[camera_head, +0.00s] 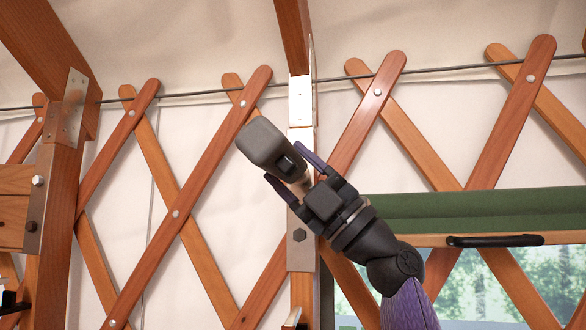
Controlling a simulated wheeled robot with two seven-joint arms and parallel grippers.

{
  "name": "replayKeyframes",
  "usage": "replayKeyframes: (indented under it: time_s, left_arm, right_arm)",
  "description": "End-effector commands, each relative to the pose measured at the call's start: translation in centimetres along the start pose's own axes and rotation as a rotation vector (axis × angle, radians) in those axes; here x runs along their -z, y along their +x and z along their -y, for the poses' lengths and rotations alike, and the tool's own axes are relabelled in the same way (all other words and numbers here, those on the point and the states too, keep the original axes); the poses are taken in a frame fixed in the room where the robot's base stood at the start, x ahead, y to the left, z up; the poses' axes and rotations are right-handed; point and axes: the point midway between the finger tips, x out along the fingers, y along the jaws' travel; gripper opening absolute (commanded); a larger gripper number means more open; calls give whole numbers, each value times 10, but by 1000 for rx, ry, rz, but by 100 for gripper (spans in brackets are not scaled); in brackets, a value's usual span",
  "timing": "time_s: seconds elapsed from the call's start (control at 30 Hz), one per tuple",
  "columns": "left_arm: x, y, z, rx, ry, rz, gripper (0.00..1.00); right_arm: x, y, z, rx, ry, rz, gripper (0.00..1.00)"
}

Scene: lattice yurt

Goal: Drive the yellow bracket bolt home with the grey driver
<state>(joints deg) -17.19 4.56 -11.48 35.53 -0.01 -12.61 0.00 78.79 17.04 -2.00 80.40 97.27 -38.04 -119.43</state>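The grey driver (262,142) is a blocky grey tool with a dark switch-like patch, in the centre of the head view. My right gripper (284,163), its arm coming in from the lower right, is shut on the driver's narrower part. The driver's head points up and left, in front of the lattice and beside the central post. I see no yellow bolt. A dark hex bolt (299,235) sits in the metal plate (302,258) on the central post, below the gripper. My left gripper is not in view.
A left post bracket (68,112) stands near wooden boards with a silver bolt (38,181) and a dark bolt (31,226). Crossed lattice slats (190,205) span the wall. A green roll (480,210) lies above a window with a black handle (495,240) at right.

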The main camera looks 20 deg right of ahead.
Motion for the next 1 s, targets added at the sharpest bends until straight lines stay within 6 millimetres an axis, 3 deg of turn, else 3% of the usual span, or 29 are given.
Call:
replayKeyframes:
  time_s: [1.0]
  left_arm:
    - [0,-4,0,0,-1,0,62]
  right_arm:
    - [-8,1,-1,-2,1,1,0]
